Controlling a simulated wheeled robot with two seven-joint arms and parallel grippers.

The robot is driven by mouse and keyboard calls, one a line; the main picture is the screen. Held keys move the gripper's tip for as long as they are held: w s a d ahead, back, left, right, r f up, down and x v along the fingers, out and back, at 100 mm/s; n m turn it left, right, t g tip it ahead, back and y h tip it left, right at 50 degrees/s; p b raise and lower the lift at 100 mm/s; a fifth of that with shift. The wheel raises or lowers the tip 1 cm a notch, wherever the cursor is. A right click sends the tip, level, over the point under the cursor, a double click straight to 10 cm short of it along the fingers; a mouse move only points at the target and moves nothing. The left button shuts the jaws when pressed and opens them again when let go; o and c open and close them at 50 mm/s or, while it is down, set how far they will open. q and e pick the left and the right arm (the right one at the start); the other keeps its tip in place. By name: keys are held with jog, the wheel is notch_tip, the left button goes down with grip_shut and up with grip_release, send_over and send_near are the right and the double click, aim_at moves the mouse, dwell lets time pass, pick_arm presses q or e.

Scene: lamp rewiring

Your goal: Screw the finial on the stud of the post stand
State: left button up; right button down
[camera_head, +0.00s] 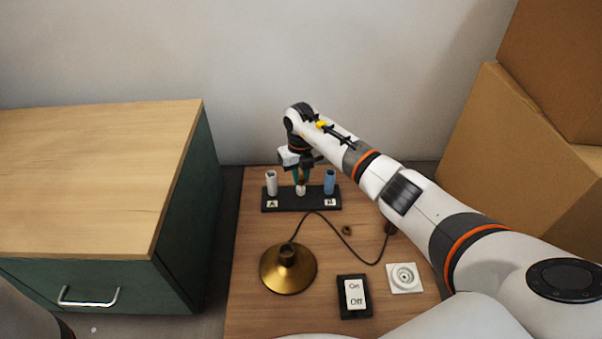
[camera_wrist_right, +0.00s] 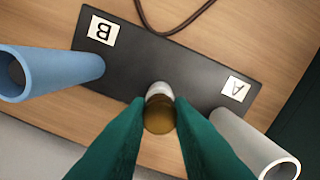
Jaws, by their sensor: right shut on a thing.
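The post stand (camera_head: 314,196) is a black base on the wooden table, with a white tube by label A, a blue tube by label B and a short white stud (camera_head: 301,190) between them. My right gripper (camera_head: 301,178) is over the middle of the stand, pointing down. In the right wrist view its green fingers (camera_wrist_right: 160,122) are shut on the brown, rounded finial (camera_wrist_right: 160,116). The finial lines up with the white stud (camera_wrist_right: 158,89) and partly covers it. I cannot tell whether they touch or whether any thread is engaged. My left gripper is out of view.
The white tube (camera_head: 271,183) and blue tube (camera_head: 329,182) stand close on either side of the gripper. In front lie a brass lamp base (camera_head: 288,270) with a cord, an On/Off switch (camera_head: 354,297), a white socket (camera_head: 404,278) and a small brown ring (camera_head: 347,230). A green cabinet (camera_head: 190,210) stands left.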

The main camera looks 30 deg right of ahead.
jog(key=shift+f, duration=0.15)
jog(key=shift+p, duration=0.3)
dwell(0.3)
dwell(0.3)
jog(key=shift+f, duration=0.15)
dwell(0.3)
